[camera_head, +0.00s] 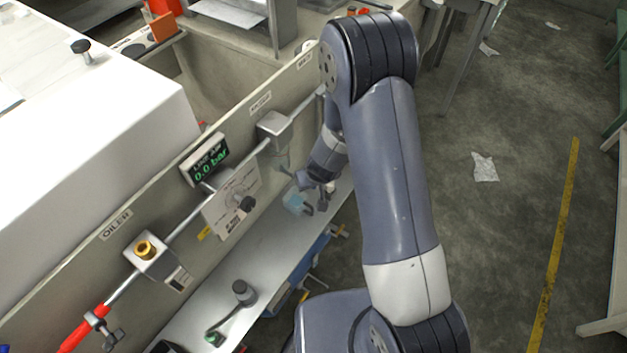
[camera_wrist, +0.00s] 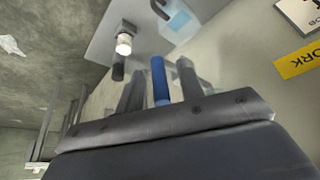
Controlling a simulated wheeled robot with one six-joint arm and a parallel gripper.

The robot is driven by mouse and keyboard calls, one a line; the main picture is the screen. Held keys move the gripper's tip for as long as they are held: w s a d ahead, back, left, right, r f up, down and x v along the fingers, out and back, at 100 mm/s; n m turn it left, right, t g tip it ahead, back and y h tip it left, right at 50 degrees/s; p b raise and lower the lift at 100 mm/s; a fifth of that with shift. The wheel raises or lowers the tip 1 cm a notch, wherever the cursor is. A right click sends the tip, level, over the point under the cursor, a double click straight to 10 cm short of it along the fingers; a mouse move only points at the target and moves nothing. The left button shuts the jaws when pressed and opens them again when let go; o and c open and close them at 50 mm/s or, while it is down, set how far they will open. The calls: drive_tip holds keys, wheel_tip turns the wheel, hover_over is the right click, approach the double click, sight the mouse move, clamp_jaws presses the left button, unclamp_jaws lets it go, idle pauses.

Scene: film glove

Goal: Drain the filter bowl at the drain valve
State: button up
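The grey filter head (camera_head: 275,125) sits on the metal pipe along the panel, with its lower part partly hidden. My gripper (camera_head: 319,198) is low beside the panel, below and right of the filter head. In the wrist view my gripper (camera_wrist: 161,88) has its two grey fingers apart. A blue upright rod (camera_wrist: 160,82) shows between them, with gaps on both sides; I cannot tell whether it is the drain valve. A pale blue translucent container (camera_head: 296,203) is just left of the fingers; it also shows in the wrist view (camera_wrist: 178,20). A bright short cylinder (camera_wrist: 124,43) with a dark stem is nearby.
The line-air display (camera_head: 206,160) reads 0.0 bar. A dark-headed tool (camera_head: 243,293) lies on the grey shelf (camera_head: 212,300). The floor at right is mostly open.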

drive_tip(key=p+v, duration=0.6)
drive_tip(key=v, duration=0.5)
drive_tip(key=shift+f, duration=0.2)
drive_tip(key=b+x, duration=0.6)
drive_tip(key=x, duration=0.4)
drive_tip(key=shift+w+f, duration=0.2)
drive_tip(key=shift+f, duration=0.15)
drive_tip(key=shift+r, duration=0.15)
